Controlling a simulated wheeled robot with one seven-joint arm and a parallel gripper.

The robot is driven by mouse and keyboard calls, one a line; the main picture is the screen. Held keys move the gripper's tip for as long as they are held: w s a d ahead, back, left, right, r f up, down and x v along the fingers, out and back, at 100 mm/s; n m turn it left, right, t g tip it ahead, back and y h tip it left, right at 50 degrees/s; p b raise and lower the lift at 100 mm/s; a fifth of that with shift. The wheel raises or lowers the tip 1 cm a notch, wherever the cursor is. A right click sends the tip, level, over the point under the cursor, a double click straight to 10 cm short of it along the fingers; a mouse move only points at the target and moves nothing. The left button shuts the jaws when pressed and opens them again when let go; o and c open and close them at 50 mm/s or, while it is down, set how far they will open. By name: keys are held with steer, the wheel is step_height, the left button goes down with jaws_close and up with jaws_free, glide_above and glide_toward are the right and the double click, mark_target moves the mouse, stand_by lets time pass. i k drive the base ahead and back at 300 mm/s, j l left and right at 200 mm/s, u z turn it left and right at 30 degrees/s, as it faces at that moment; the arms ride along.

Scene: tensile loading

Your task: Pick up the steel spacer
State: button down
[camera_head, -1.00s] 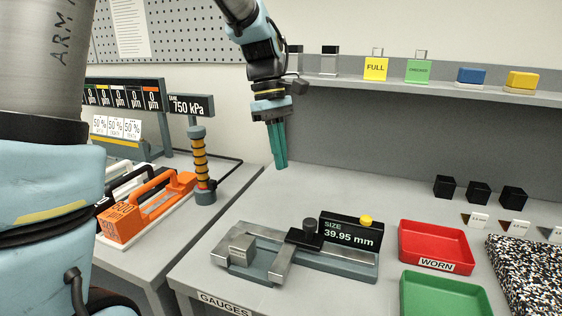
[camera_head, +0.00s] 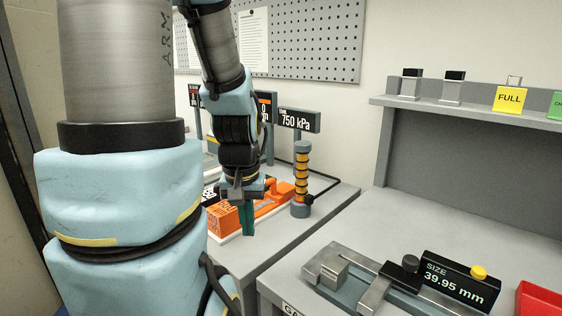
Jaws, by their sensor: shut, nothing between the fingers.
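A small steel block (camera_head: 331,271), which looks like the steel spacer, sits at the left end of the measuring gauge (camera_head: 348,290). The gauge's display reads SIZE 39.95 mm. My gripper (camera_head: 247,232) points down with its teal fingers shut and nothing visible between them. In the picture it is left of the gauge and well apart from the block, in front of the orange-handled tool (camera_head: 240,215). The fingers partly hide that tool.
A post with orange rings (camera_head: 301,180) and a 750 kPa sign stands on the left bench. A gap separates that bench from the gauge bench. A red tray (camera_head: 540,308) is at the right edge. A shelf (camera_head: 470,108) holds steel blocks with black tops and coloured blocks.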

mark_target(335, 270)
steer(key=k+u, duration=0.35)
steer(key=k+j+u, duration=0.15)
steer(key=k+u, duration=0.2)
steer(key=k+j+u, duration=0.2)
steer(key=u, duration=0.2)
steer(key=k, duration=0.1)
